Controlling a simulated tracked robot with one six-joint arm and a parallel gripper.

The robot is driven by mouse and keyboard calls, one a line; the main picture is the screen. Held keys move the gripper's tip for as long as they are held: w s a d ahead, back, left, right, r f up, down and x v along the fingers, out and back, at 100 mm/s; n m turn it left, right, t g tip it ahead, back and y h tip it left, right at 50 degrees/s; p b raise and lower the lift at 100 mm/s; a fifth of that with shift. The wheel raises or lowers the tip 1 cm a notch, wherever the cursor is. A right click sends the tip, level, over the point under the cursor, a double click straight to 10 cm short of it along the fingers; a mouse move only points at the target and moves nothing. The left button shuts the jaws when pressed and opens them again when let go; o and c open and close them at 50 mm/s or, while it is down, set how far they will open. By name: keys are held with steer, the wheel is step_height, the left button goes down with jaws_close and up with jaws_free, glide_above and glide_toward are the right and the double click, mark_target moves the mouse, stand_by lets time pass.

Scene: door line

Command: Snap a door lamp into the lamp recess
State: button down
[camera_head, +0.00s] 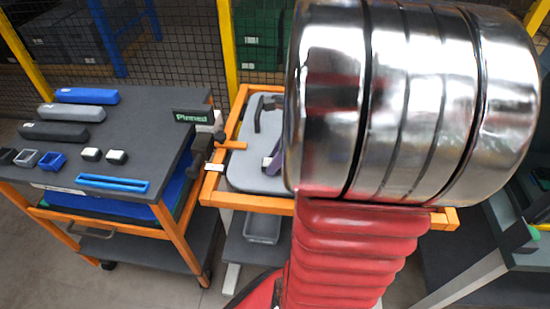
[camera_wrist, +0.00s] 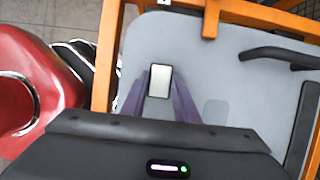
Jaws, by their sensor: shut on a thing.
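My gripper (camera_wrist: 158,84) is shut on a door lamp (camera_wrist: 159,81), a small block with a white face, held between its purple fingers. The lamp is over the grey door panel (camera_wrist: 210,50); I cannot tell whether it touches it. A slightly darker rounded patch (camera_wrist: 215,111), which looks like the lamp recess, lies on the panel right of the lamp. In the head view my gripper (camera_head: 271,164) shows only in part at the panel's right, and my arm hides much of the panel (camera_head: 245,150). Two other lamps (camera_head: 91,154) (camera_head: 116,157) stand on the left cart.
An orange frame (camera_head: 215,165) surrounds the panel, with an orange tab (camera_wrist: 210,20) reaching inward. A black handle (camera_wrist: 275,55) and a dark strip (camera_wrist: 302,125) lie on the panel's right side. The left cart (camera_head: 140,130) holds blue, grey and black handles and small bins.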

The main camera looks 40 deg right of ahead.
steer(key=shift+f, duration=0.35)
stand_by(0.3)
steer(key=c, duration=1.3)
jaws_free()
steer(key=v, duration=1.3)
steer(key=shift+r, duration=0.35)
steer(key=shift+s, duration=0.1)
